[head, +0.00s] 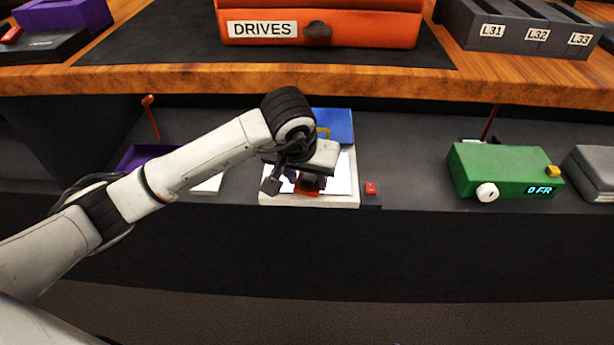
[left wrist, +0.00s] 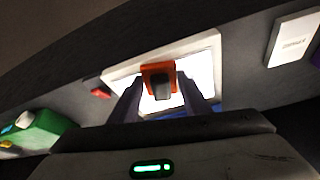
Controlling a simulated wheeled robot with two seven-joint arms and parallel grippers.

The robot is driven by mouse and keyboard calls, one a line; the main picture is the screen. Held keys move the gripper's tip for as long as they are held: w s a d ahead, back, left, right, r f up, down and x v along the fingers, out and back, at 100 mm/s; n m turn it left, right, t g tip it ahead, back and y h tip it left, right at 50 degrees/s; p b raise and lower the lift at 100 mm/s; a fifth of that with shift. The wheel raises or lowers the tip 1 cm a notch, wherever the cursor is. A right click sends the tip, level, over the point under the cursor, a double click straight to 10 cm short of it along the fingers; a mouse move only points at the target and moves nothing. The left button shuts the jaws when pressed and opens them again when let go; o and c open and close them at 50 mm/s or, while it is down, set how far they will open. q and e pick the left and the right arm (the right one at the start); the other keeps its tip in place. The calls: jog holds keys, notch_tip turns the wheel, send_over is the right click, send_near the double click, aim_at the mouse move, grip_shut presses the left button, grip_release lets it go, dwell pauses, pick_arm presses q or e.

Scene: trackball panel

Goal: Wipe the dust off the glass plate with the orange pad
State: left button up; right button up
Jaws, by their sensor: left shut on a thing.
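The glass plate (head: 342,180) is a bright white pane in a pale frame on the dark lower shelf, and it glows in the left wrist view (left wrist: 205,70). The orange pad (head: 308,190) has a dark grip on top; it also shows in the left wrist view (left wrist: 147,70). My left gripper (left wrist: 162,92) is shut on this grip, with a finger on either side. The pad is over the plate; I cannot tell whether it touches the glass. My left wrist hides part of the plate in the head view. No dust can be made out. My right gripper is not in view.
A blue lid (head: 338,124) with a yellow handle stands behind the plate. A small red button (head: 371,188) is right of it. A green box (head: 505,170) sits farther right, a purple tray (head: 140,157) left. The wooden upper shelf (head: 420,82) overhangs behind.

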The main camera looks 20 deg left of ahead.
pick_arm(q)
jog(key=shift+f+b, duration=0.55)
jog(key=shift+f, duration=0.2)
